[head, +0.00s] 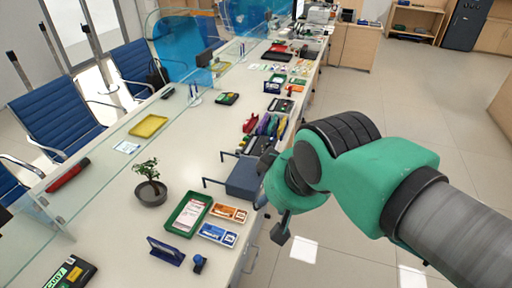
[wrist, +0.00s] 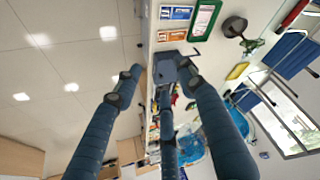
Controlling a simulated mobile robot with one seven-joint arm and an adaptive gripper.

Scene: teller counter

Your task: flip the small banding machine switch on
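The small banding machine appears to be the dark grey-blue box (head: 243,178) at the counter's right edge in the head view. Thin dark bars stick out from its left side. In the wrist view, the box (wrist: 166,66) shows between the finger ends. I cannot make out its switch or the switch's position. My gripper (wrist: 160,74) has its fingers spread, with nothing seen held between them. In the head view, my wrist is just right of the machine, partly covering that side, and one dark finger hangs beyond the counter edge. I cannot tell whether any finger touches the machine.
A green tray (head: 174,222), orange card (head: 228,213) and blue card (head: 218,235) lie nearer than the machine. A potted plant (head: 151,193) stands left of them. Several coloured items crowd the counter behind the machine. A glass screen runs along the left. The floor (head: 420,110) right is clear.

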